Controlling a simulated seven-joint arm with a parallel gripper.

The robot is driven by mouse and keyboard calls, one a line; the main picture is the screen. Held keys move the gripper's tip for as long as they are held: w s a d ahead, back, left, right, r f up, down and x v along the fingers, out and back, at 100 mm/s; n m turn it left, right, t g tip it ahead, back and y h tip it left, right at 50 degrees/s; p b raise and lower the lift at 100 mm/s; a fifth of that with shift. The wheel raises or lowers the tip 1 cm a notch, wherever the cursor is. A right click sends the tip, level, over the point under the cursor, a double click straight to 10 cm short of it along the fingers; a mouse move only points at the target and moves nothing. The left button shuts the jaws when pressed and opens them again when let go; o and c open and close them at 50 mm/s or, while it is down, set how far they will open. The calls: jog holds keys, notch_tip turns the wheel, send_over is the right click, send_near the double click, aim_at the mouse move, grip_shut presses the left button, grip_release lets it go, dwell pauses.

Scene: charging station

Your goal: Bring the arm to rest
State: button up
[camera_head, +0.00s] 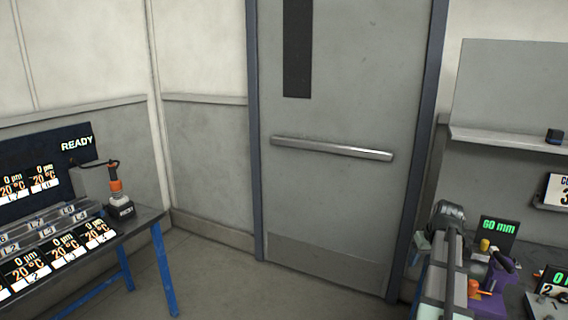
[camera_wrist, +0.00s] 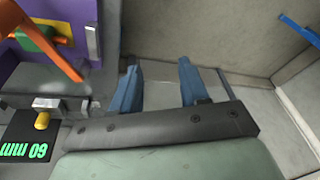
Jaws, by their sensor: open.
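My gripper (camera_wrist: 157,82) shows in the wrist view as two blue fingers, spread apart with nothing between them. Below the fingers lie a dark bar with screws and a pale green body. The floor and a grey surface show past the fingertips. In the head view, a grey jointed shape at the lower right looks like part of my arm, but its fingers cannot be made out there.
A bench at the lower right holds a purple device (camera_head: 497,274) with an orange lever and a "60 mm" display (camera_head: 497,228). The display also shows in the wrist view (camera_wrist: 28,140). A blue-legged table (camera_head: 148,222) stands left. Open floor lies before the grey door (camera_head: 345,110).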

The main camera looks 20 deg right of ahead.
jog(key=w+a+f+n+g, duration=0.1)
jog(key=w+a+f, duration=0.3)
jog(key=a+f, duration=0.7)
jog(key=w+a+f+n+g, duration=0.1)
jog(key=w+a+f, duration=0.2)
jog(key=a+f, duration=0.75)
jog(key=s+a+f+n, duration=0.1)
jog(key=s+a+f, duration=0.15)
jog(key=a, duration=0.65)
jog(key=s+a+f+g, duration=0.15)
jog(key=a+f, duration=0.25)
jog(key=a, duration=0.5)
jog(key=s+a+f+n, duration=0.1)
jog(key=s+a+f, duration=0.2)
jog(key=a, duration=0.5)
jog(key=s+f+g, duration=0.3)
jog(key=s+f, duration=0.7)
jog(key=s, duration=0.5)
jog(key=s+f+g, duration=0.3)
jog(key=s+f, duration=0.7)
jog(key=s, duration=0.5)
jog(key=shift+a+f, duration=0.2)
jog(key=shift+a, duration=0.1)
jog(key=shift+g, duration=0.25)
